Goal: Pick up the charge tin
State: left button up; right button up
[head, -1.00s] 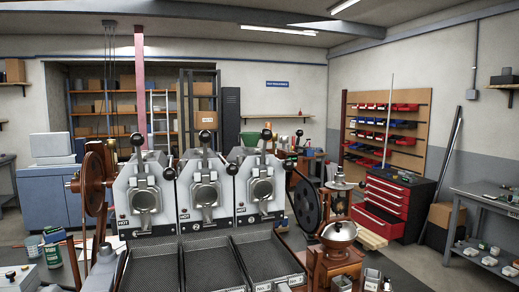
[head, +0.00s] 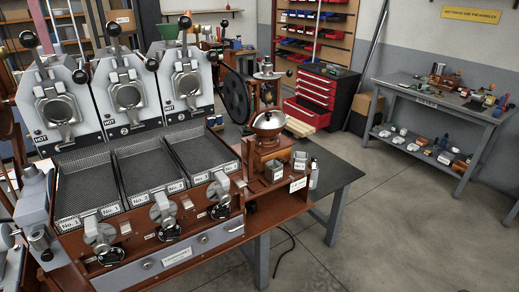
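A sample roaster with three grey drum units (head: 126,96) stands on the bench at the left in the head view. Three dark mesh trays (head: 146,165) lie in front of the drums. Small metal tins stand at the machine's right end: a labelled one (head: 274,171) below the grinder with the round pan (head: 268,123), and another (head: 300,161) just right of it. I cannot tell which of them is the charge tin; the labels are too small to read. Neither of my grippers is in view.
The dark bench top (head: 335,176) has free room right of the small tins. A red tool chest (head: 318,95) stands behind. A grey workbench (head: 438,101) with many small items is at the right. The floor (head: 400,225) between is open.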

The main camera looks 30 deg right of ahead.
aim_at(274, 172)
jog(key=i+l+u, duration=0.1)
jog(key=l, duration=0.75)
jog(key=i+l+u, duration=0.15)
jog(key=l, duration=0.75)
jog(key=i+l+u, duration=0.1)
jog(key=l, duration=0.8)
